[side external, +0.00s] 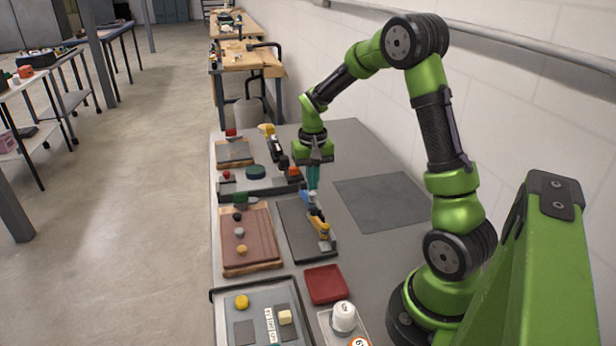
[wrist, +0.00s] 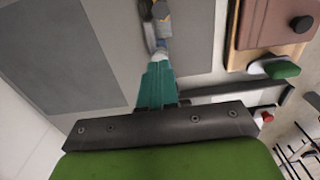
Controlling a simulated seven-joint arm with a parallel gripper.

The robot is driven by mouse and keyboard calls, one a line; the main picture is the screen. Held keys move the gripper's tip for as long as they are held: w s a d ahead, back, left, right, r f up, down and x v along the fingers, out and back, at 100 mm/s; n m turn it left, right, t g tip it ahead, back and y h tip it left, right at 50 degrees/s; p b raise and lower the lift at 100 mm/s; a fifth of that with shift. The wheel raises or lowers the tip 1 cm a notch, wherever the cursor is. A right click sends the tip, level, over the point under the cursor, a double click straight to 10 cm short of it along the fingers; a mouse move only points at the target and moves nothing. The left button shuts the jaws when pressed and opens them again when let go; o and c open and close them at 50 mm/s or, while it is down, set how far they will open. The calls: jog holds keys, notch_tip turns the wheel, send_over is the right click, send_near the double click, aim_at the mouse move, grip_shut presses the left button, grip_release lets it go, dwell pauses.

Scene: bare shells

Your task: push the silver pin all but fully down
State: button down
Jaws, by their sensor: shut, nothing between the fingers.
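The silver pin (side external: 239,232) appears as a grey-silver knob on the red-brown board (side external: 262,235). It stands between a dark knob (side external: 237,216) and a yellow knob (side external: 242,249). How far it stands up is too small to tell. My gripper (side external: 313,187) points down with its teal fingers shut and empty. It is to the right of the board, at the far end of a dark panel with blue and yellow parts (side external: 318,222). In the wrist view my gripper (wrist: 160,66) is by those parts. Part of the board (wrist: 262,22) shows at upper right; the silver pin is not seen there.
A green knob (side external: 241,198) stands just beyond the board. A grey fixture with a dark green disc (side external: 256,172) lies farther back. A red tray (side external: 326,284) and a white bottle (side external: 344,317) are nearer. A flat grey mat (side external: 385,200) at right is clear.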

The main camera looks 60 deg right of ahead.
jog(key=shift+f, duration=1.35)
jog(key=shift+r, duration=3.55)
jog(key=s+a+r+n+t, duration=0.1)
jog(key=s+a+r+t, duration=0.1)
jog(key=a, duration=0.5)
jog(key=s+a+r+n+t+y, duration=0.1)
jog(key=s+a+r+n+t, duration=0.1)
jog(key=s+a+r, duration=0.3)
jog(key=s+a+r+n+t+y, duration=0.1)
jog(key=s+a+r+n+t, duration=0.1)
jog(key=a, duration=0.7)
jog(key=s+r+t, duration=0.1)
jog(key=s+r, duration=0.1)
jog(key=s, duration=0.1)
jog(key=shift+s+a+r, duration=0.2)
jog(key=shift+s, duration=0.2)
